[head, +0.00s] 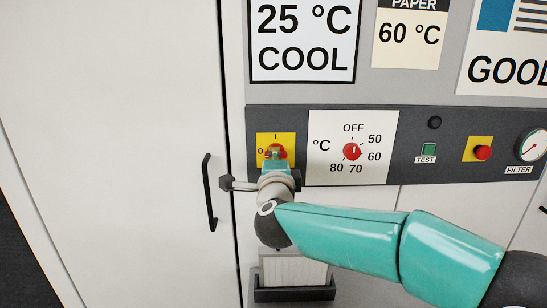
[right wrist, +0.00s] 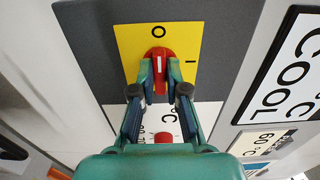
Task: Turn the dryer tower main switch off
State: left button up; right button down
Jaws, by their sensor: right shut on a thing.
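The main switch is a red rotary handle (right wrist: 159,57) on a yellow plate (right wrist: 188,42) in the right wrist view. The plate has an O at the top and an I at the right there. The white line on the handle points toward the O. In the head view the same plate (head: 289,138) has the O at left and the I on top, and the handle is mostly hidden by my gripper. My right gripper (right wrist: 159,92) is shut on the handle, one finger on each side. It also shows at the switch in the head view (head: 276,157). My left gripper is not in view.
Right of the switch are a temperature dial (head: 352,151), a green test button (head: 429,149), a red button (head: 483,152) and a filter gauge (head: 532,145). A black door handle (head: 209,192) stands out at left. A small tray (head: 293,293) is below.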

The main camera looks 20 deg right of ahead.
jog(key=shift+a+f, duration=0.2)
jog(key=shift+f, duration=0.1)
jog(key=c, duration=1.3)
grip_release()
jog(key=shift+o, duration=0.6)
jog(key=shift+d+r, duration=0.1)
jog(key=shift+r, duration=0.05)
jog(key=v, duration=1.2)
